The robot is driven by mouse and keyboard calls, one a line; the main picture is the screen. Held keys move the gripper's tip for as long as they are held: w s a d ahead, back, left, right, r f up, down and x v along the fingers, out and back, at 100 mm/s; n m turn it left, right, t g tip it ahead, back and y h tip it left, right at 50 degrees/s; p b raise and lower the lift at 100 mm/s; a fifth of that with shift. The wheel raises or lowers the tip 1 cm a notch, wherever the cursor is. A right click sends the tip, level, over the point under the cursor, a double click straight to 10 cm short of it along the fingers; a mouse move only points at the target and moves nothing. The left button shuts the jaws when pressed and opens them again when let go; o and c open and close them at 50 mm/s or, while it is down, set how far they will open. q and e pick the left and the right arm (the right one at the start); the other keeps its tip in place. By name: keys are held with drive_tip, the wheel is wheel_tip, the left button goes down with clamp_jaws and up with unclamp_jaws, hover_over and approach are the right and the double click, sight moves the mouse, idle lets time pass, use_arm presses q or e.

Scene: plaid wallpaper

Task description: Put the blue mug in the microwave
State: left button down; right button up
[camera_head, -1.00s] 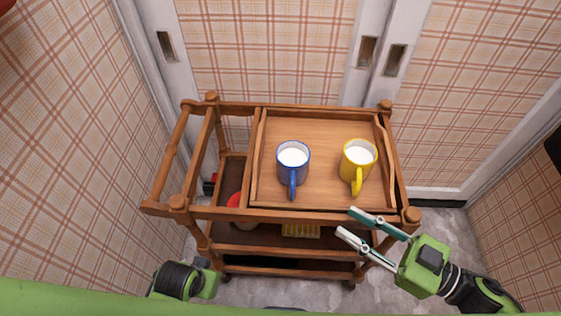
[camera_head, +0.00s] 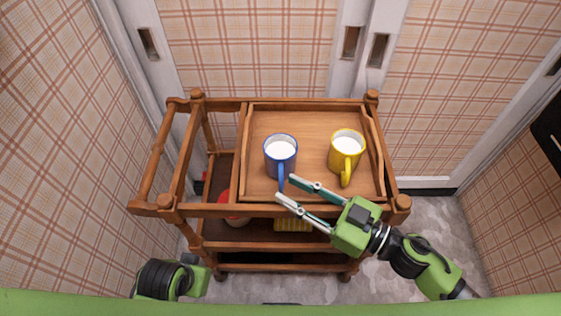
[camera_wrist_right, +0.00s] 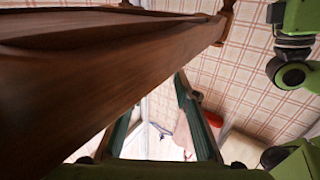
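The blue mug (camera_head: 281,156) stands upright on the wooden tray top of a cart, filled with something white. Its handle points toward me. My right gripper (camera_head: 286,187) is open and empty, its fingertips at the tray's near edge, close to the lower end of the blue handle. Whether they touch it I cannot tell. In the right wrist view the two fingers (camera_wrist_right: 158,105) are spread, with a wooden rail covering part of the picture; no mug shows there. Part of my left arm shows at lower left, without its fingers. I cannot identify a microwave.
A yellow mug (camera_head: 346,150) with white contents stands right of the blue one. The wooden cart (camera_head: 225,211) has raised rails and a lower shelf with a red-topped item (camera_head: 226,200) and a yellow item (camera_head: 293,224). A dark object (camera_head: 549,135) is at the right edge.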

drive_tip(key=shift+w+a, duration=0.25)
drive_tip(key=shift+a, duration=0.2)
clamp_jaws()
drive_tip(key=shift+r, duration=0.15)
drive_tip(key=shift+r, duration=0.25)
